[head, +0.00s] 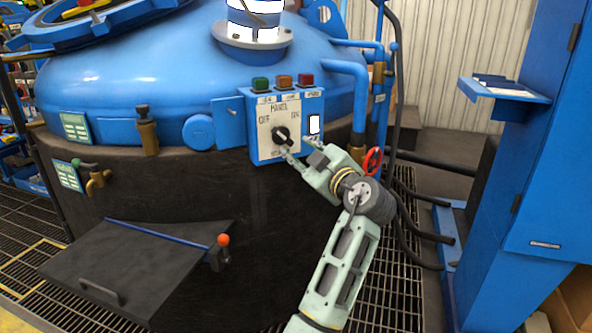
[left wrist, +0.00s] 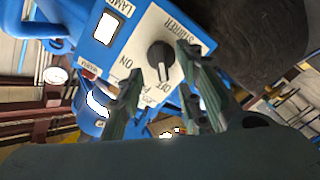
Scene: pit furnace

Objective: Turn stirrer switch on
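The stirrer switch is a black rotary knob (head: 281,135) on the white plate of a blue control box (head: 254,148). In the head view OFF is printed on the plate's left and ON on its right. The knob also shows in the left wrist view (left wrist: 160,57), beside the word STIRRER. My left gripper (head: 297,147) is open just in front of the plate, at the knob's lower right. In the left wrist view its fingers (left wrist: 159,60) lie on either side of the knob, with gaps showing. My right gripper is not in view.
Green, orange and red buttons (head: 283,82) top the box. A white lamp switch (head: 314,124) is on its right side. The blue furnace vessel (head: 170,70) stands behind. A red valve wheel (head: 372,160) and black hoses are close right of my arm. A blue cabinet (head: 545,150) stands at right.

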